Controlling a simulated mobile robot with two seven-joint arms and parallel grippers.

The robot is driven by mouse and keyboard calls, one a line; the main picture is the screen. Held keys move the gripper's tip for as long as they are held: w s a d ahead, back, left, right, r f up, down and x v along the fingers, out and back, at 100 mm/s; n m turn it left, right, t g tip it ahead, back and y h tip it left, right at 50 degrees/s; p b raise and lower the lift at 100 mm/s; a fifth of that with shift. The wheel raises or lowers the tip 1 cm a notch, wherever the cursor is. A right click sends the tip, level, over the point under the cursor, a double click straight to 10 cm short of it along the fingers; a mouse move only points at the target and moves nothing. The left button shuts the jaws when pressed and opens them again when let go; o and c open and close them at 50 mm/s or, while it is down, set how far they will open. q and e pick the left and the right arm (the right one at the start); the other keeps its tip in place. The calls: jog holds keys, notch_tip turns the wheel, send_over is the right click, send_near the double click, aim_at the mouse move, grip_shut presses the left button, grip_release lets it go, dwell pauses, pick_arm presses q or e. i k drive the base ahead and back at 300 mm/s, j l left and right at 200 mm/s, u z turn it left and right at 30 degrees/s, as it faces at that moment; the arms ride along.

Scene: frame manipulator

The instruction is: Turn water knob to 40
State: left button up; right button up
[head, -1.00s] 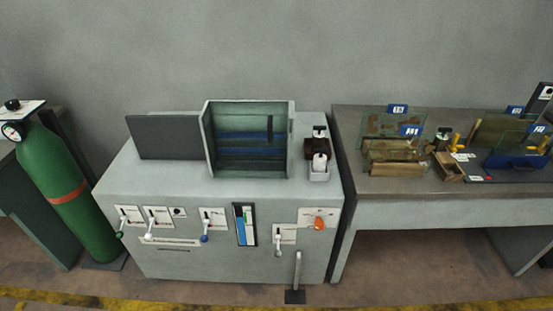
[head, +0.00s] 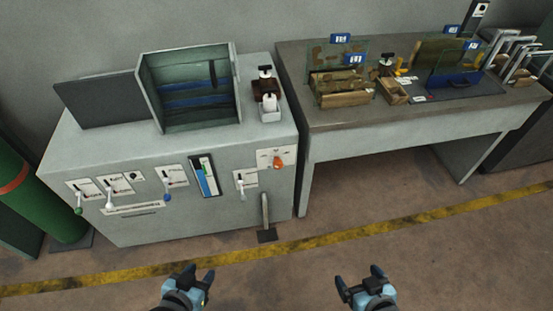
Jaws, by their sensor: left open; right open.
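On the front of the grey cabinet (head: 215,205) is a row of small levers on white plates. One lever has a blue knob (head: 168,197), just left of a blue-and-white level gauge (head: 205,177). To its left are a green-tipped lever (head: 79,210) and a white-tipped lever (head: 109,204). Right of the gauge are another white lever (head: 241,183) and an orange knob (head: 277,162). The labels are too small to read, so I cannot tell which is the water knob. My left gripper (head: 190,274) and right gripper (head: 360,274) are open and empty, apart from the cabinet.
An open glass-sided box (head: 141,66) and bottles (head: 266,90) stand on the cabinet. A green gas cylinder (head: 35,205) stands left. A workbench (head: 385,150) stands right. The floor in front is clear, with a yellow line (head: 400,225).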

aim_at(278, 164)
jog(key=i+l, duration=0.15)
jog(key=l, duration=0.2)
jog(key=i+l, duration=0.15)
jog(key=l, duration=0.2)
jog(key=i+l, duration=0.15)
jog(key=l, duration=0.2)
jog(key=i+l, duration=0.15)
jog(key=l, duration=0.2)
jog(key=i+l, duration=0.2)
jog(key=l, duration=0.15)
